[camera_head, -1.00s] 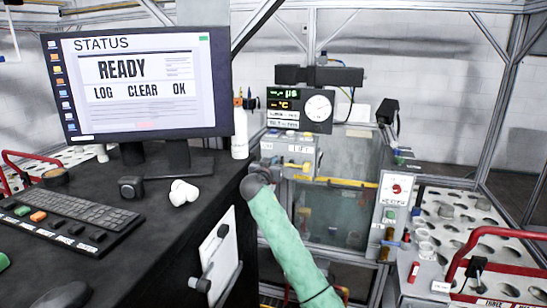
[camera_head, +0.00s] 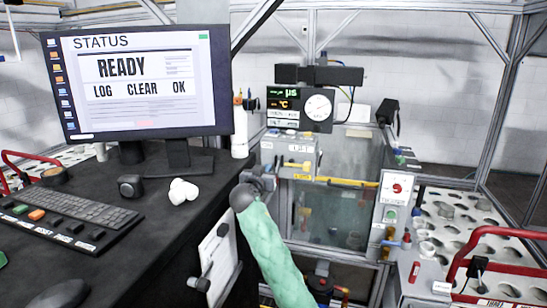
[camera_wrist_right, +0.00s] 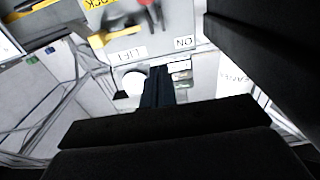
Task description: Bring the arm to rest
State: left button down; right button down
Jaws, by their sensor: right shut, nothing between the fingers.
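My right arm in its green sleeve (camera_head: 272,258) rises from the bottom of the head view to a dark rounded wrist. My right gripper (camera_head: 262,176) shows just beyond that wrist, small and partly hidden, in front of the grey control box (camera_head: 288,153). In the right wrist view the dark fingers (camera_wrist_right: 156,86) are together and empty. They point toward a blurred grey panel (camera_wrist_right: 165,30) with yellow parts and labels. My left gripper is not in view.
The black desk (camera_head: 150,225) with a monitor (camera_head: 140,85) and keyboard (camera_head: 75,212) lies left of the arm. A clipboard (camera_head: 216,262) hangs on its side. A glass-fronted enclosure (camera_head: 330,215) stands behind, and a perforated tray (camera_head: 455,212) is at the right.

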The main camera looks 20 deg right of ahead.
dwell(0.6)
